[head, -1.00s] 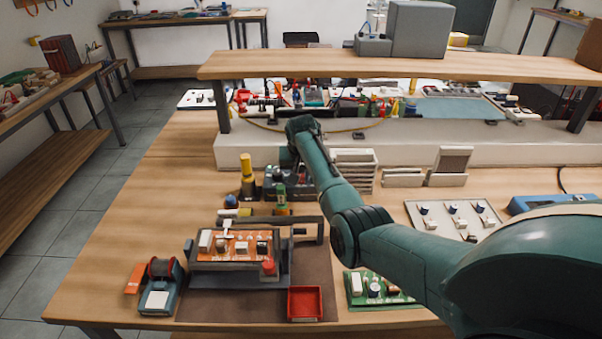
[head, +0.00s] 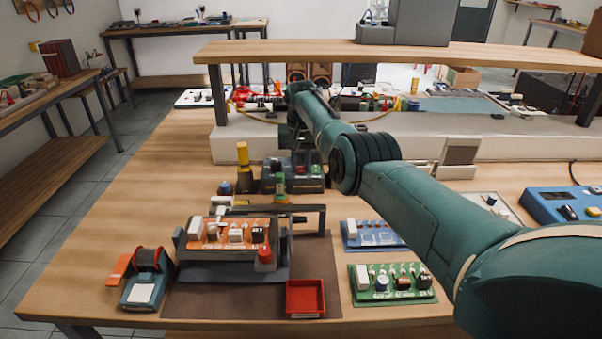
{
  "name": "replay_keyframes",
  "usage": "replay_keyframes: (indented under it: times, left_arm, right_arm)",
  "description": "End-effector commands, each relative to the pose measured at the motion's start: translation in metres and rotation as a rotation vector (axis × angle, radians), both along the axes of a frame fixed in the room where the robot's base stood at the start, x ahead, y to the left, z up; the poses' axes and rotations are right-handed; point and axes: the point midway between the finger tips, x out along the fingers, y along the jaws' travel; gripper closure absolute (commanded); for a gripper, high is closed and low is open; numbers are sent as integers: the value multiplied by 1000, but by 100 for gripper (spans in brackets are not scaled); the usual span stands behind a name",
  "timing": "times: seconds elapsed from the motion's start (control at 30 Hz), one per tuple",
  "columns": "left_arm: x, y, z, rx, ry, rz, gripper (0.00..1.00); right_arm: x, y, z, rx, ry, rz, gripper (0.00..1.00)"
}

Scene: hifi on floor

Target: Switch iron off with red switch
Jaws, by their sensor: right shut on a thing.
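The soldering iron station (head: 312,184) is a dark box with a red patch on its front, standing at mid-bench below the long raised shelf. An upright yellow-topped holder (head: 243,155) is at its left. My right arm reaches in from the right, and its gripper (head: 303,157) points down at the top and front of the station, close to the red patch. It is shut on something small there. The fingertips are dark and tiny in this view, so I cannot make out the red switch or its position. My left gripper is not in view.
An orange circuit board (head: 212,246) sits in a clamp on a brown mat, with a red tray (head: 305,298) beside it. A green board (head: 392,284) and a blue board (head: 372,235) lie to the right. The raised shelf (head: 400,53) spans the back.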

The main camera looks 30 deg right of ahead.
Motion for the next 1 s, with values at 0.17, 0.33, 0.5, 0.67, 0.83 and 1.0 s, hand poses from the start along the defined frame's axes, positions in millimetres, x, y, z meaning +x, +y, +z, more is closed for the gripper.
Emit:
replay_keyframes:
  times: [0.17,0.33,0.5,0.67,0.83,1.0]
  left_arm:
    - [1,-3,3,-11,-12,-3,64]
    - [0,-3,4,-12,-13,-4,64]
    - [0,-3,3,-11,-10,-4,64]
    - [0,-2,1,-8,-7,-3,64]
    - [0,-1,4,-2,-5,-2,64]
    - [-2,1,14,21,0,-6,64]
  right_arm:
    - [0,0,1,4,3,-1,100]
    - [0,0,2,5,4,-1,100]
    - [0,0,1,4,5,-1,71]
    - [0,0,1,5,5,-1,71]
    - [-1,0,8,4,5,-1,71]
    - [-3,2,31,4,4,-1,71]
